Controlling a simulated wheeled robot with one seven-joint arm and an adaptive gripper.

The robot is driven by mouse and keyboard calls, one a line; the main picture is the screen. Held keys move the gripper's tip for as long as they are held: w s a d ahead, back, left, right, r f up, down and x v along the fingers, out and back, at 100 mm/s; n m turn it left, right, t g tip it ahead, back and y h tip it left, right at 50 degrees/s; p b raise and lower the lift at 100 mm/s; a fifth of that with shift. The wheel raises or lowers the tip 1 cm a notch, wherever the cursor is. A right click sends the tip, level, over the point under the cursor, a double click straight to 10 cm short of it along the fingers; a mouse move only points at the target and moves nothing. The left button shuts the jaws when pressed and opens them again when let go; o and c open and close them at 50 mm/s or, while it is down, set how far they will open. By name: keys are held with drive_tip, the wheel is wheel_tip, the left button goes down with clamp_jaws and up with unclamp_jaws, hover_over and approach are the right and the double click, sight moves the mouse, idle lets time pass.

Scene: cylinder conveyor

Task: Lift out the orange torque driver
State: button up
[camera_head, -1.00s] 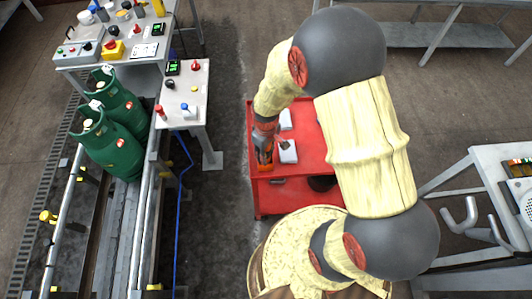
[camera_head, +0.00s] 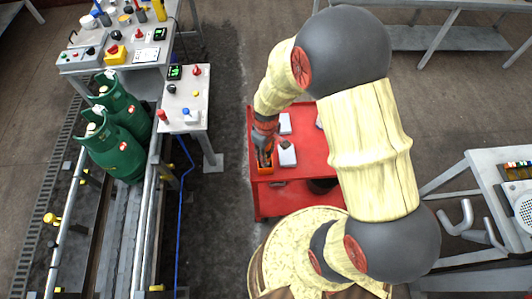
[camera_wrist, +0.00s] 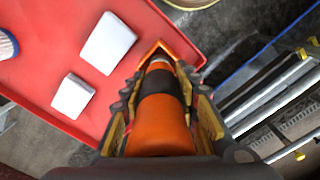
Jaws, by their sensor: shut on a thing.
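The orange torque driver (camera_wrist: 160,130) has a dark band around it and runs away from the camera in the middle of the wrist view. My gripper (camera_wrist: 162,82) is shut on it, one finger on each side. An orange open-topped holder (camera_wrist: 155,46) shows around the driver's far end. In the head view this holder (camera_head: 265,169) stands at the left edge of the red cart, directly under my gripper (camera_head: 264,144). The driver's lower end is hidden, so I cannot tell how deep it sits.
Green cylinders (camera_head: 118,158) stand on the conveyor at left. A small grey table (camera_head: 185,104) with controls stands beyond the cart's left side.

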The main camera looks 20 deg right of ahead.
drive_tip(key=shift+r+p, duration=1.35)
drive_tip(key=shift+r, duration=0.65)
